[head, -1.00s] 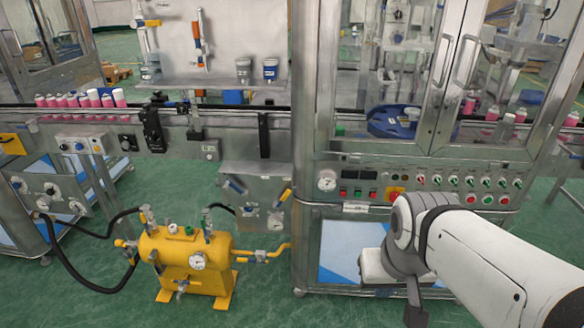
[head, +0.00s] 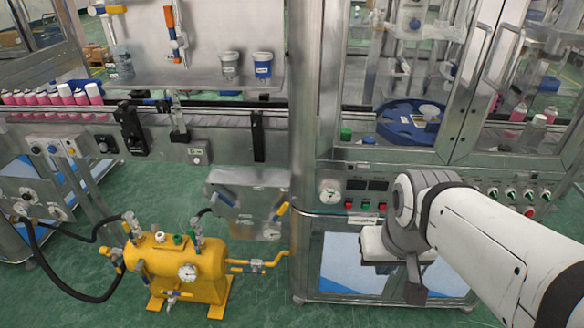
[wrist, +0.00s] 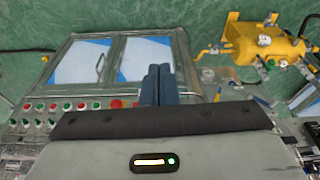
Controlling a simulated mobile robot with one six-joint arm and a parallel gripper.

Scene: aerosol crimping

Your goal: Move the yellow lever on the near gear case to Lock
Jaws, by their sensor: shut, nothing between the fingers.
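A grey metal gear case (head: 248,180) sits low under the conveyor, left of the steel cabinet. A yellow lever (head: 283,209) slants up to the right on its right side. A blue-handled lever (head: 228,199) is on its left side. The lever markings are too small to read. In the wrist view, my gripper (wrist: 157,68) shows two dark blue fingers shut together and empty, in front of the cabinet doors. The gear case (wrist: 222,74) appears right of the fingers, apart from them. In the head view I cannot make out the fingertips.
A yellow tank (head: 185,268) with gauge, valves and a black hose stands on the floor left of the gear case. The steel cabinet (head: 303,150) with buttons is to the right. The conveyor (head: 180,150) runs above. Green floor is open in front of the gear case.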

